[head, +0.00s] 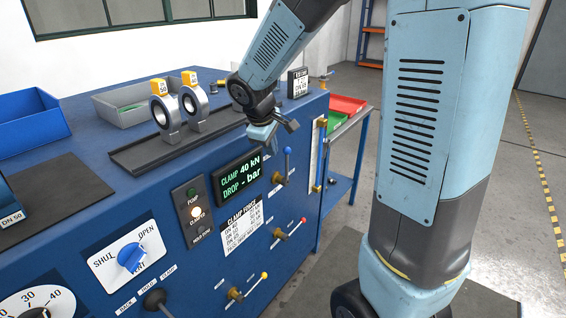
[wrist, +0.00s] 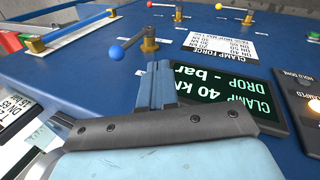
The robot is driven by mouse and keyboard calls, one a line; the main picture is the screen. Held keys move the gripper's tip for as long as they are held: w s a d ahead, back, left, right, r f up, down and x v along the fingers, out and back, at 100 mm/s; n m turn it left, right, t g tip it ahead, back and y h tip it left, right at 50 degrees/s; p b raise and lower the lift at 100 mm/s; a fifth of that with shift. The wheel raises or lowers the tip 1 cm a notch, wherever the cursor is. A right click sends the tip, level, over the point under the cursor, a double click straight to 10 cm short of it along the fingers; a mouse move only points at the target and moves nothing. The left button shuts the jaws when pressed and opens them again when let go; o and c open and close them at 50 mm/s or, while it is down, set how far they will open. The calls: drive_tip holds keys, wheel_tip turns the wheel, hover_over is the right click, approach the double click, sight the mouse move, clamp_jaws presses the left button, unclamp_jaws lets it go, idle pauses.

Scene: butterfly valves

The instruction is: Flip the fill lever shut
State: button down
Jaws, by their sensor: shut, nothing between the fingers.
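Three levers with ball knobs sit on the blue panel: a blue-knobbed lever (head: 287,151), a red-knobbed lever (head: 302,221) and a yellow-knobbed lever (head: 264,275). I cannot read which one is marked fill. The blue-knobbed one points upward; the red and yellow ones slant up to the right. My gripper (head: 265,140) is shut and empty, above and left of the blue-knobbed lever. In the wrist view, my gripper's shut fingers (wrist: 157,80) are near the blue knob (wrist: 117,52), apparently apart from it. The red knob (wrist: 150,4) is at that view's top edge.
A green-lit display (head: 240,177) reads "CLAMP 40 kN, DROP - bar". Left of it are a lamp panel (head: 195,212) and a blue SHUT/OPEN knob (head: 131,257). Valves (head: 166,112) stand on a dark rail on top.

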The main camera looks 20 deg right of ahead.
hover_over(286, 173)
drive_tip(key=s+a, duration=0.2)
drive_tip(key=shift+w+d+f, duration=0.1)
drive_tip(key=shift+d+f, duration=0.05)
drive_tip(key=shift+f, duration=2.2)
drive_tip(key=shift+w+d+f, duration=0.1)
drive_tip(key=shift+f, duration=2.2)
